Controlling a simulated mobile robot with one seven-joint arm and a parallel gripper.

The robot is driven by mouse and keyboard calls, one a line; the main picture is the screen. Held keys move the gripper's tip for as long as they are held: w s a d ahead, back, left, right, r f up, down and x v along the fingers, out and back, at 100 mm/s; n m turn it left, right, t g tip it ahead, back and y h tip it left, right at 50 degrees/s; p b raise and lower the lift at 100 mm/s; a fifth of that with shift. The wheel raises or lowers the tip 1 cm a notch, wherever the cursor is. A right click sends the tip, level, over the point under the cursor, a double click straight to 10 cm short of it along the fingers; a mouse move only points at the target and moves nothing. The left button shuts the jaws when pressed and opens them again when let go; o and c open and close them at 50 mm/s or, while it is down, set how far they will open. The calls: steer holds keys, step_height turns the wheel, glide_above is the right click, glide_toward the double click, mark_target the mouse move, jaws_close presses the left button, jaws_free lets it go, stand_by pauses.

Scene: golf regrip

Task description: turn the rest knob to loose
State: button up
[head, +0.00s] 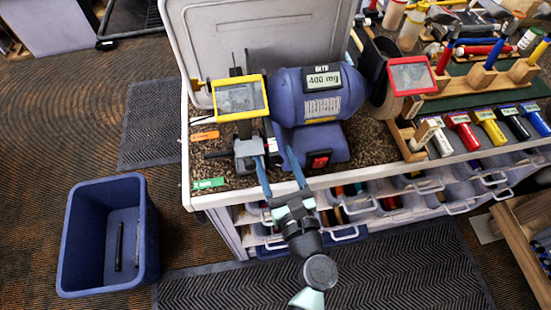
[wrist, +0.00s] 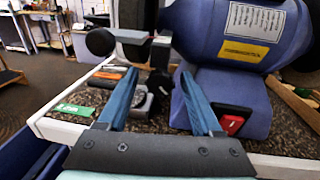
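The grinder (head: 320,95) is blue, with a tool rest (head: 248,150) below its yellow-framed shield at the left wheel. In the wrist view a small black knob (wrist: 158,82) sits under the rest's grey bracket, beside a grey round plate (wrist: 141,101). The knob lies between my fingertips as seen there; I cannot tell whether they touch it. Its loose or tight marking is not readable. My gripper (head: 276,159) is open, its two blue fingers spread and pointing at the rest; it also shows in the wrist view (wrist: 160,80).
A red switch (wrist: 231,123) is on the grinder base, close to the right finger. Green (head: 208,183) and orange (head: 204,135) tags lie on the bench top at left. A blue bin (head: 75,230) stands on the floor. Clear drawers (head: 370,212) are below the bench edge.

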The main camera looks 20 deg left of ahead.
mark_target(273, 147)
steer(key=shift+d, duration=0.1)
steer(key=b+v, duration=0.2)
steer(key=v, duration=1)
steer(key=shift+s+d, duration=0.25)
steer(key=shift+s, duration=0.05)
steer(key=shift+f, duration=0.1)
steer(key=shift+c, duration=0.9)
steer(key=shift+a+f+b, duration=0.2)
steer(key=shift+f+b, duration=0.1)
steer(key=shift+b, duration=0.35)
steer(key=shift+c, duration=0.6)
steer(key=w+a+t+b, duration=0.1)
steer(key=w+a+b, duration=0.2)
steer(key=w, duration=0.1)
steer(key=w+a+r+m+t+b, duration=0.1)
steer(key=w+a+t+b, duration=0.1)
steer(key=w+a, duration=0.1)
steer(key=w+a+t+y+b, duration=0.1)
steer(key=w+a+t+b, duration=0.1)
steer(key=w, duration=0.3)
steer(key=shift+a+r+b, duration=0.35)
steer(key=shift+a+b, duration=0.45)
steer(key=shift+a, duration=0.1)
